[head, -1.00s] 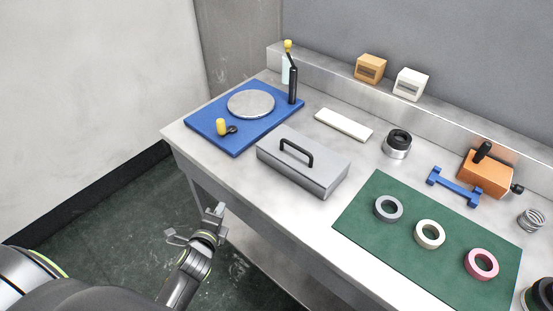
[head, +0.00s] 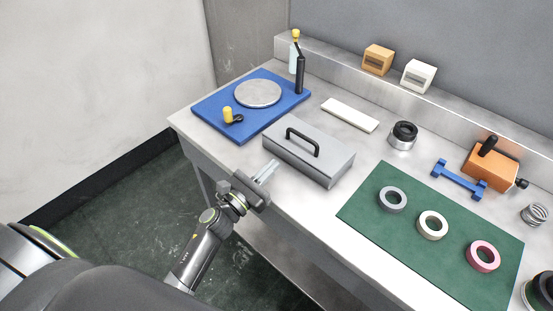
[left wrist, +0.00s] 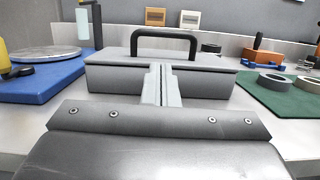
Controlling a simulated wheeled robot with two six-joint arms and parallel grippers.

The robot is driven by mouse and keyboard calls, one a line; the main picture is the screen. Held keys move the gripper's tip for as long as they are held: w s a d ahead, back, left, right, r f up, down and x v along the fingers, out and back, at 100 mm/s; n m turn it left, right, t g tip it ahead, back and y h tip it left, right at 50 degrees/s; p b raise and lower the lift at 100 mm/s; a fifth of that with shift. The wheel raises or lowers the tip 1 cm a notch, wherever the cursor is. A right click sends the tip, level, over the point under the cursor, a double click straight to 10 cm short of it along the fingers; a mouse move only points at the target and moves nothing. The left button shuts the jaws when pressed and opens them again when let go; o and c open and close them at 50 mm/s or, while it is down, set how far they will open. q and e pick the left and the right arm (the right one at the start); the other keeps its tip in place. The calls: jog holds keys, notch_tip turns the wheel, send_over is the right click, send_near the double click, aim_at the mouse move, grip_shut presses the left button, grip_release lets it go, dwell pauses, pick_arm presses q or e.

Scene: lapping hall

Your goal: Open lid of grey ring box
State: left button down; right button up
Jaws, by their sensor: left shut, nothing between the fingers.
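The grey ring box (head: 302,165) stands on the bench between the blue board and the green mat. Its lid (head: 328,154) is down and carries a black handle (head: 303,141). In the left wrist view the box (left wrist: 115,80) is straight ahead, with the handle (left wrist: 165,36) arching above the lid. My left gripper (head: 268,170) is shut and empty in front of the box's near side, by the bench edge. Its fingers (left wrist: 161,80) point at the box front, below the lid edge. I cannot tell whether they touch it. My right gripper is not in view.
The blue board (head: 210,108) bears a grey disc (head: 258,93). The green mat (head: 390,237) bears grey, cream and pink rings. A white bar (head: 350,115), a black-topped cylinder (head: 403,135) and an orange block (head: 491,164) stand behind. Bare bench surrounds the box.

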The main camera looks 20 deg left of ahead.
pick_arm(q)
jog(key=p+x, duration=0.1)
jog(key=x, duration=0.6)
jog(key=shift+w+r, duration=0.1)
jog(key=shift+w, duration=0.05)
jog(key=shift+w+d+r+p, duration=0.1)
jog(key=shift+w+d+p, duration=0.15)
jog(key=shift+w, duration=0.4)
